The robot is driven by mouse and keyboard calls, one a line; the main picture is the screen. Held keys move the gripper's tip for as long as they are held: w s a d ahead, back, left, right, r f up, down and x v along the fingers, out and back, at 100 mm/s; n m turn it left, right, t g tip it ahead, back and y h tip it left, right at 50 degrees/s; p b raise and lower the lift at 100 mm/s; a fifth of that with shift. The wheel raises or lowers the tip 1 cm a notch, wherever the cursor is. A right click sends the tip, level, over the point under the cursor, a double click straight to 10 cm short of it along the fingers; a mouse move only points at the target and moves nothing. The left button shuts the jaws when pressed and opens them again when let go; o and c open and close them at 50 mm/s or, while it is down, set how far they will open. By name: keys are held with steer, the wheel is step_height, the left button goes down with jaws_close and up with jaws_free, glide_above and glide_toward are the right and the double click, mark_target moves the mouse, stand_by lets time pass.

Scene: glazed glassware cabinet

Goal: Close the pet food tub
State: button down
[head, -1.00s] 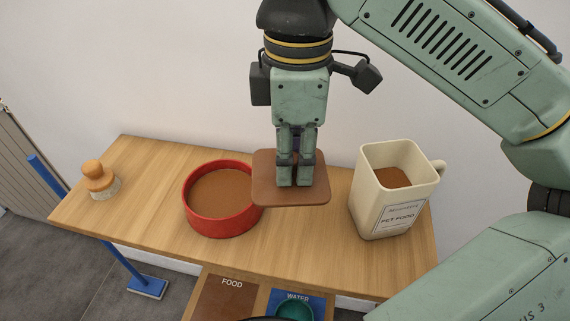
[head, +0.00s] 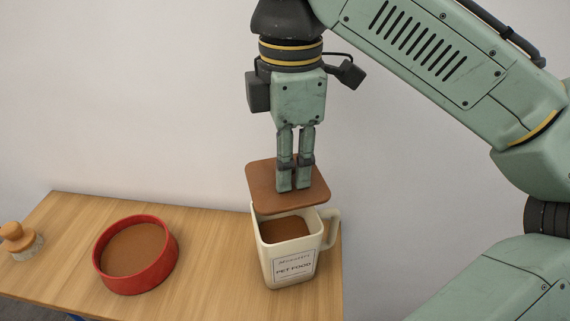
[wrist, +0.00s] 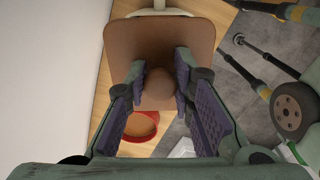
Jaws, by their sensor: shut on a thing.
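The pet food tub (head: 291,265) is a cream, square container with a side handle and a "PET FOOD" label. It stands upright on the wooden table, its top uncovered and brown food inside. My gripper (head: 294,188) is shut on the knob of the brown square lid (head: 262,186), which it holds level above the tub's back part. In the wrist view the lid (wrist: 190,35) fills the middle, with its round knob between my fingers. The lid is apart from the rim as far as I can tell.
A red bowl (head: 164,262) of brown food stands left of the tub on the table (head: 215,255). A white wall rises behind the table.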

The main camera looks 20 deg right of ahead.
steer(key=shift+f+b, duration=2.2)
steer(key=shift+b, duration=0.1)
steer(key=shift+f+b, duration=0.35)
steer(key=shift+f, duration=0.65)
steer(key=shift+r+p, duration=0.1)
steer(key=shift+p, duration=1)
steer(key=shift+f+p, duration=0.25)
steer(key=shift+p, duration=0.7)
stand_by(0.4)
steer(key=c, duration=1.3)
jaws_free()
steer(key=shift+o, duration=0.4)
